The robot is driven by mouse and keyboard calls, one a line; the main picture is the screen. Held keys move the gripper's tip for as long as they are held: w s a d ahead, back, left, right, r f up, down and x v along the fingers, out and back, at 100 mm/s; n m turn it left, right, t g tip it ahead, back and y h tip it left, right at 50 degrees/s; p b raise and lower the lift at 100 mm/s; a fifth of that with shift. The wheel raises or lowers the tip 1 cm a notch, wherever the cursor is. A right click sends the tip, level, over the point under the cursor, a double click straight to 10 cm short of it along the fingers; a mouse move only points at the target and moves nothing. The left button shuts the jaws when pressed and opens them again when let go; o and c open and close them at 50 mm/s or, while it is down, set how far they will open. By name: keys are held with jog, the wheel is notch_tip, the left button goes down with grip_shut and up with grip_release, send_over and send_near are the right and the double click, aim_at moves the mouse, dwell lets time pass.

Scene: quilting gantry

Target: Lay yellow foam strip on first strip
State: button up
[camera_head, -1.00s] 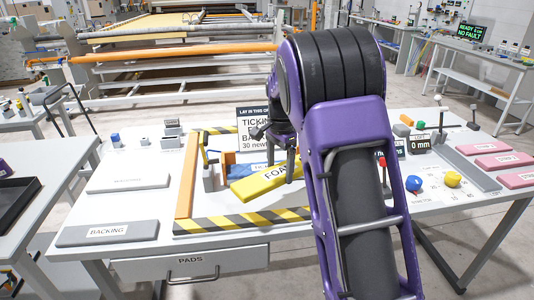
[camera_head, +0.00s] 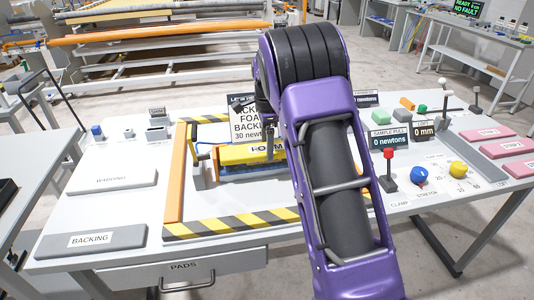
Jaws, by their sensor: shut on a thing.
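The yellow foam strip (camera_head: 236,154), marked FOAM, lies level just above or on a blue strip (camera_head: 238,171) inside the striped frame on the table. I cannot tell whether the two touch. My gripper (camera_head: 269,147) is shut on the foam strip near its right part. My arm hides the right ends of both strips and most of the gripper.
Black-and-yellow bars (camera_head: 230,226) and an orange bar (camera_head: 175,173) border the work area. A sign (camera_head: 246,120) stands behind. WADDING (camera_head: 112,179) and BACKING (camera_head: 90,241) pads lie left. A red-topped lever (camera_head: 388,170) and knobs stand right.

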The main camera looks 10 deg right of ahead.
jog(key=shift+f, duration=1.45)
jog(key=shift+f, duration=0.2)
jog(key=o, duration=1.2)
notch_tip(320, 180, up, 12)
jog(key=shift+r+p, duration=0.25)
jog(key=shift+p, duration=0.3)
